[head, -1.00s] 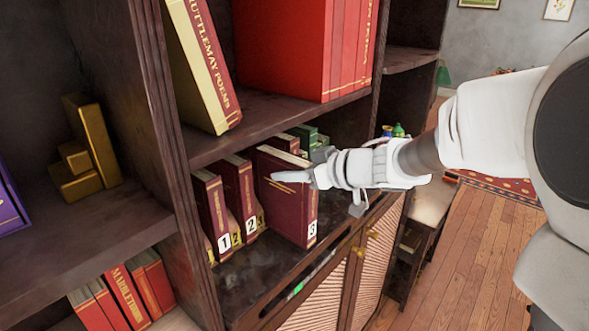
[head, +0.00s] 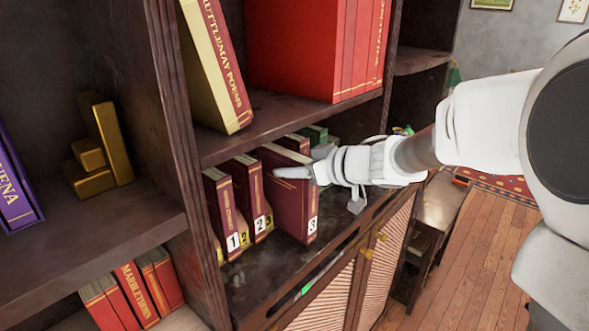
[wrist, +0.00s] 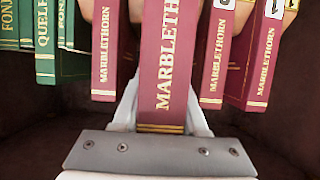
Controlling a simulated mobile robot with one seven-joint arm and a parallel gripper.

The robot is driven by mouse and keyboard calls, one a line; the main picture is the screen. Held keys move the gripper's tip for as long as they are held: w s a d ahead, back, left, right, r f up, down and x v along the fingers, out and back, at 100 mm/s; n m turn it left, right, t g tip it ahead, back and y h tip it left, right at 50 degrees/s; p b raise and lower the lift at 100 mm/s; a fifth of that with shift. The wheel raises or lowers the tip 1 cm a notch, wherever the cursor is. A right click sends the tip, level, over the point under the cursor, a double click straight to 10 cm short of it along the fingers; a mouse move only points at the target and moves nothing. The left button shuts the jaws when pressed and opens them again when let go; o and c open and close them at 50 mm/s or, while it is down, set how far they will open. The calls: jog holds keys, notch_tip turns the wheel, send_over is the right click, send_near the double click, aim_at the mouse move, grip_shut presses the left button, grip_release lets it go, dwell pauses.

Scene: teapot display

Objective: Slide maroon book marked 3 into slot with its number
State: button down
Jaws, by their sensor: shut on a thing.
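The maroon book marked 3 (head: 289,208) is upright, its spine label facing out. My gripper (head: 297,173) is shut on it; in the wrist view the fingers grip both sides of the held book (wrist: 163,75). It stands out in front of the row, just right of book 2. A yellow tag 3 (head: 268,220) marks the slot beside book 2 (head: 243,198). In the wrist view the held book is between a maroon book on the left (wrist: 105,60) and book 2 on the right (wrist: 217,60). Whether its far edge is inside the slot is hidden.
Book 1 (head: 220,208) stands left of book 2, with a yellow tag 2 between them. Green books (wrist: 50,45) stand farther along the row. A shelf board (head: 285,117) with big red books lies above. The shelf front below the books is mostly clear.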

aim_at(263, 155)
jog(key=shift+w+a+r, duration=0.1)
jog(key=shift+w+a, duration=0.8)
jog(key=shift+a, duration=0.25)
jog(key=shift+w+a, duration=0.85)
jog(key=shift+a, duration=0.35)
jog(key=shift+w+a+r, duration=0.1)
jog(key=shift+w+a, duration=0.8)
jog(key=shift+a, duration=0.25)
jog(key=shift+c, duration=1.8)
grip_release()
jog(key=shift+f, duration=0.15)
jog(key=shift+d+f, duration=0.1)
jog(key=v, duration=1.7)
jog(key=shift+s, duration=0.15)
jog(key=shift+d, duration=0.1)
